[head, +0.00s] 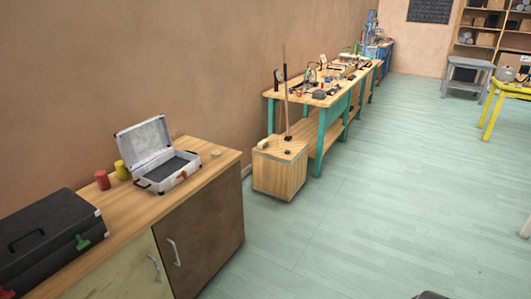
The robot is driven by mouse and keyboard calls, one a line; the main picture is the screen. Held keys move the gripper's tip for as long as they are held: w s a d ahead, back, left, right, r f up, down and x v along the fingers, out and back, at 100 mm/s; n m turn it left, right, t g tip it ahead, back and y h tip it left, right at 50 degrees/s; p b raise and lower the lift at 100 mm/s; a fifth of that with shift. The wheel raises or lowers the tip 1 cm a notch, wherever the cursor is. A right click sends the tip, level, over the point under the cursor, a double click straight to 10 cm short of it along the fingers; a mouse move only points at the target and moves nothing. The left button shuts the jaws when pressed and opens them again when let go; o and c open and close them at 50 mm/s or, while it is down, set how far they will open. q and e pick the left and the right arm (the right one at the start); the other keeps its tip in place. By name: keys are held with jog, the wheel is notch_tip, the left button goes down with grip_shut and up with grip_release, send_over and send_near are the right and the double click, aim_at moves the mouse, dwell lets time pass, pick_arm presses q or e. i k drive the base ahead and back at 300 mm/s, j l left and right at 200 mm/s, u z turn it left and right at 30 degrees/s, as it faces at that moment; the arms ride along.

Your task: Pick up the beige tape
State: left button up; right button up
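A small, round beige item (216,154), which looks like the beige tape, lies on the wooden top of the low cabinet (215,165). It is near the cabinet's far right end, just right of the open silver case, and apart from it. Its details are too small to make out. Neither of my grippers can be made out in the head view.
An open silver case (147,140), a yellow can (122,170), a red can (102,180) and a black toolbox (45,240) share the cabinet top. A wooden box (279,172) and a cluttered green-legged workbench (325,120) stand beyond. The floor (390,190) right of them is clear.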

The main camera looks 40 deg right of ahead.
aim_at(215, 154)
jog(key=z, duration=1)
jog(key=i+l+u, duration=0.15)
jog(key=i, duration=0.35)
